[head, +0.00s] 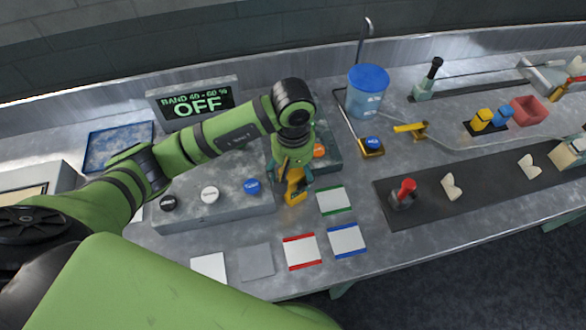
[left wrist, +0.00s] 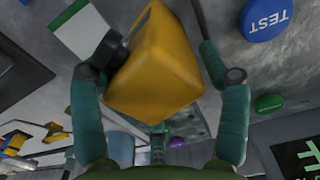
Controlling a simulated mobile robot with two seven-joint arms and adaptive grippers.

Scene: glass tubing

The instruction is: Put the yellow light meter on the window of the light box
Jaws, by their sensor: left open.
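The yellow light meter (head: 296,190) is a small yellow block below my left gripper (head: 291,178) in the head view, partly covered by it. In the left wrist view the yellow block (left wrist: 160,65) looks tilted, with a dark round part on its left. My left gripper (left wrist: 165,90) is open, with one finger on each side of the block. I cannot tell whether the fingers touch it. A grey box with a pale, brown-framed window (head: 24,196) stands at the far left, partly behind my arm; it may be the light box. My right gripper is not in view.
A grey box (head: 215,216) with black, white and blue buttons stands left of my gripper. An OFF display (head: 198,103) stands behind. Cards with green (head: 334,200), red (head: 302,252) and blue (head: 347,240) borders lie in front. A blue-lidded tub (head: 367,92) stands behind, to the right.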

